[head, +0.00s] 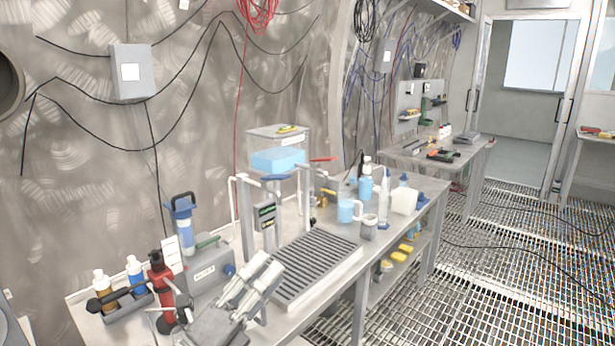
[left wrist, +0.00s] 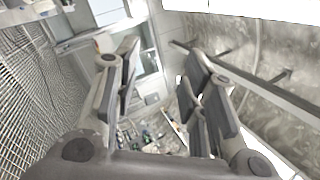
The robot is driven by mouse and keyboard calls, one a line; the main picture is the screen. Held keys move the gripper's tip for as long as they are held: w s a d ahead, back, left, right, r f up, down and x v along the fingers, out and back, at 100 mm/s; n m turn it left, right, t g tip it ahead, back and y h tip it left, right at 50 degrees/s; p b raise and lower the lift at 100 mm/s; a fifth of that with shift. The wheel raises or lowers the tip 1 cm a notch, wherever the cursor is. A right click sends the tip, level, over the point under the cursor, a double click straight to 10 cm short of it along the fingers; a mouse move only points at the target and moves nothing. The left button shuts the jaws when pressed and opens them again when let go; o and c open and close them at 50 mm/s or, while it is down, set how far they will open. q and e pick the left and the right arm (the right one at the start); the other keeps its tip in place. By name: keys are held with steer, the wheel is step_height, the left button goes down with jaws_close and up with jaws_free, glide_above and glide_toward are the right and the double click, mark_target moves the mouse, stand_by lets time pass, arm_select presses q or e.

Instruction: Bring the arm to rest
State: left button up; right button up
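My left gripper (head: 268,265) is at the lower middle of the head view, over the front of the long workbench (head: 335,296), with its fingers pointing up and to the right. In the left wrist view, the fingers of my left gripper (left wrist: 162,70) stand apart with nothing between them. The gripper is open and empty. Most of my left arm is outside the head view. My right gripper shows in neither view.
A slotted drain tray (head: 318,268) lies just right of the gripper. A red pump-like device (head: 161,284), a bottle caddy (head: 122,302) and a grey box (head: 207,275) stand to its left. Jugs and bottles stand farther along the bench.

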arm_select(q)
steer(key=s+a+f+n+g+y, duration=0.25)
steer(key=a+f+n+y, duration=0.4)
steer(key=f+n, duration=0.4)
steer(key=s+a+f+n+g+y, duration=0.25)
steer(key=a+f+n+y, duration=0.35)
steer(key=f+n+y, duration=0.35)
steer(key=s+f+n+g+h, duration=0.1)
steer(key=s+f+n+g, duration=0.5)
steer(key=s, duration=0.5)
steer(key=s+f+n+g+h, duration=0.1)
steer(key=s+f+n+g, duration=0.2)
steer(key=s+f, duration=0.65)
steer(key=s+f+g, duration=0.1)
steer(key=s+f, duration=0.1)
steer(key=f, duration=1)
steer(key=s+f+g, duration=0.1)
steer(key=s+f, duration=0.1)
steer(key=f, duration=1.1)
steer(key=s+a+f, duration=0.1)
steer(key=s+f, duration=0.7)
steer(key=s+a+f, duration=0.2)
steer(key=s+f, duration=0.6)
steer(key=shift+s+a+m+g, duration=0.25)
steer(key=shift+a+m+g, duration=0.05)
steer(key=shift+m+g, duration=0.1)
